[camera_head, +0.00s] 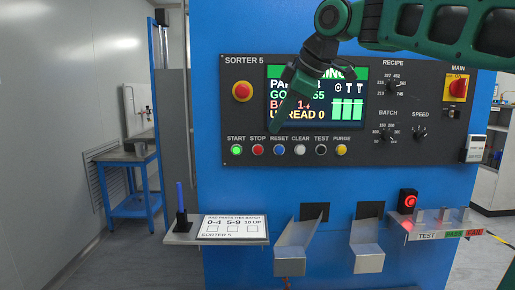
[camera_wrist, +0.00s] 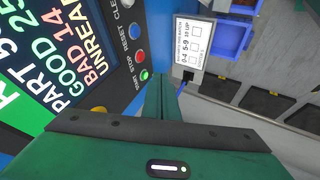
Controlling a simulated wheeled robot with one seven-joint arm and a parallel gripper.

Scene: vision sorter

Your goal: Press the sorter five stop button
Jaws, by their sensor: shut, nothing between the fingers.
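The sorter 5 panel (camera_head: 230,105) is a dark plate on a blue cabinet. Its STOP button (camera_head: 258,149) is red and sits in the lower row between the lit green START button (camera_head: 236,149) and the blue RESET button (camera_head: 279,149). The red STOP button (camera_wrist: 139,56) also shows in the wrist view, left of my fingers. My gripper (camera_head: 276,118) is shut and empty, in front of the screen's lower left part and above the STOP and RESET buttons in the head view. Its closed fingers (camera_wrist: 162,82) appear apart from the buttons in the wrist view.
A larger red button on yellow (camera_head: 242,91) is at upper left. CLEAR (camera_head: 300,150), TEST (camera_head: 321,150) and PURGE (camera_head: 341,150) continue the row rightward. A shelf with a card (camera_head: 232,227) and metal chutes (camera_head: 295,245) stick out below. My arm crosses the upper right.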

